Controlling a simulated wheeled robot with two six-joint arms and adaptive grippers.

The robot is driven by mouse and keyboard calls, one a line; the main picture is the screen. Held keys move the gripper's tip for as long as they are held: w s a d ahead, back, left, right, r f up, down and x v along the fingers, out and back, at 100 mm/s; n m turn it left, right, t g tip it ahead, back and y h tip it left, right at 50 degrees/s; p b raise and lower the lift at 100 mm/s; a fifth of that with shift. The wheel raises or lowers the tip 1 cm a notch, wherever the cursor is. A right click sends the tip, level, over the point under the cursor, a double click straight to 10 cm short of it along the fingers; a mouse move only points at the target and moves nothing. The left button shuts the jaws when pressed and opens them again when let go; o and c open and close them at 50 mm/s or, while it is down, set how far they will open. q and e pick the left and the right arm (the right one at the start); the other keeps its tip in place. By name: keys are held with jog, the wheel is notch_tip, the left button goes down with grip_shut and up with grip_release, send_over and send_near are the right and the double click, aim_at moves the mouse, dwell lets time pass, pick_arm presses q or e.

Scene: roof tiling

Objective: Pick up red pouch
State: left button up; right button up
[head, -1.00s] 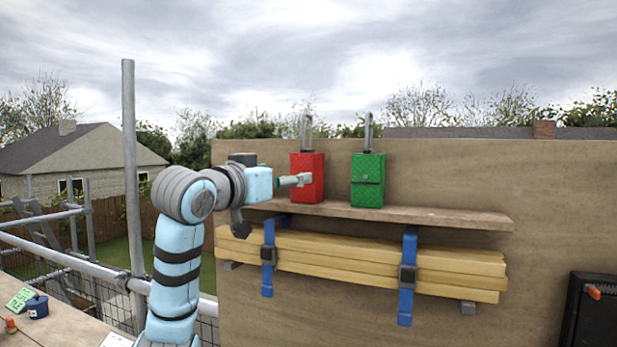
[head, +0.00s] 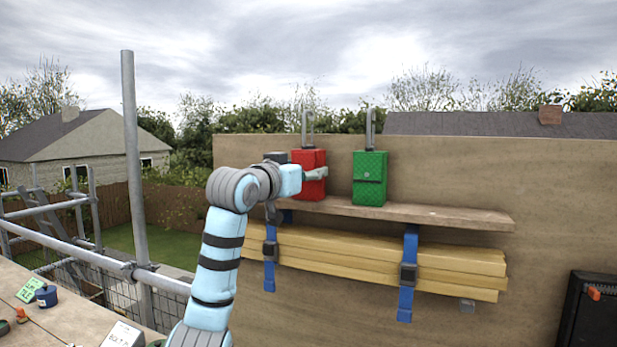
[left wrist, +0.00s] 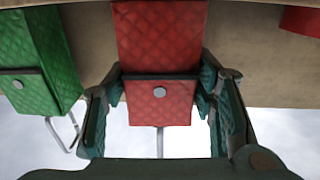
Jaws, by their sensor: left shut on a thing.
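The red pouch (head: 309,160) stands upright at the left part of the wooden shelf (head: 440,215), with a metal loop above it. My left gripper (head: 316,174) is at its front, the fingers shut on its sides. In the left wrist view the red pouch (left wrist: 158,70) fills the space between the two green-padded fingers of the left gripper (left wrist: 160,95). The picture there is upside down. I cannot tell whether the pouch touches the shelf. My right gripper is not in view.
A green pouch (head: 369,178) stands on the shelf just right of the red one; it also shows in the left wrist view (left wrist: 38,60). Timber strips (head: 350,262) hang below in blue straps (head: 408,275). A scaffold pole (head: 135,170) rises at left. A black case (head: 590,315) is at lower right.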

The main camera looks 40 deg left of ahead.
pick_arm(q)
jog(key=c, duration=0.3)
jog(key=shift+r, duration=0.1)
